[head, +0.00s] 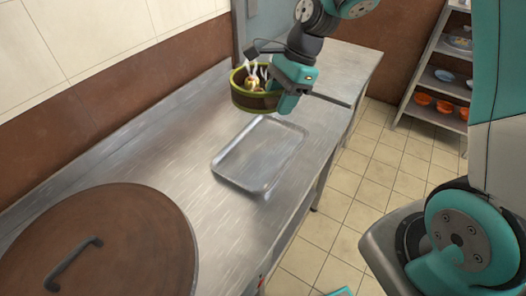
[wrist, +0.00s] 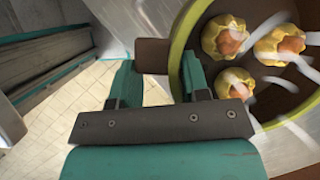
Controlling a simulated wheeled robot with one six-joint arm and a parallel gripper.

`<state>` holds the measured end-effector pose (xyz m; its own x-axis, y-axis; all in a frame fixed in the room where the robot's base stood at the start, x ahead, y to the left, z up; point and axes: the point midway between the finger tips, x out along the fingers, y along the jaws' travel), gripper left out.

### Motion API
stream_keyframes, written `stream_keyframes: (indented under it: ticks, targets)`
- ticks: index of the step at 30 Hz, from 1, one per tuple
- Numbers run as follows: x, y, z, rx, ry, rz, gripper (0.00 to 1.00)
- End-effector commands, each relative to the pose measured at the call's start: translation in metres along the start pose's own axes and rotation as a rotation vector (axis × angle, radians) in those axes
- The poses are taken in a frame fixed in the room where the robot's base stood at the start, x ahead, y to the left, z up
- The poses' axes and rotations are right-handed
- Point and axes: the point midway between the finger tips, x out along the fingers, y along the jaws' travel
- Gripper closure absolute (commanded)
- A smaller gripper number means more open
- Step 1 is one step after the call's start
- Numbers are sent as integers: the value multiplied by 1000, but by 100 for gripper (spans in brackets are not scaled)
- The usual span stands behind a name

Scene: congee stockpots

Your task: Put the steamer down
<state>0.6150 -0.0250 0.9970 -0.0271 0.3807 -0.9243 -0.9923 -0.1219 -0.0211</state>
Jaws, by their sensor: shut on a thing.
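The steamer (head: 254,101) is a round brown tub with a green rim, and it steams in the head view. My gripper (head: 284,88) is at its right side, shut on its brown handle (wrist: 153,54). In the wrist view, the handle sits between the two fingers of my gripper (wrist: 159,64), and the steamer's green rim (wrist: 178,42) is to the right. Several yellow dumplings (wrist: 280,42) with orange-brown tops lie inside. The steamer looks about level, just behind the metal tray (head: 219,166). I cannot tell whether its base touches the counter.
The shallow tray lies empty on the steel counter (head: 165,150). A large brown round lid (head: 110,235) with a dark handle fills the near left. A brown and tiled wall (head: 90,90) runs along the left. A shelf with orange bowls (head: 423,99) stands at right, across the tiled floor.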

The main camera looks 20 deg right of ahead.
Motion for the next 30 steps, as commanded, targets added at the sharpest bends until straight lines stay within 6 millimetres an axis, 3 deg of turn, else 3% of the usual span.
stream_keyframes:
  ticks: [5,18,30]
  targets:
    - [22,1,-7,28,-1,-4,85]
    - [130,4,-51,25,0,-4,85]
    - [174,4,-70,23,1,-6,85]
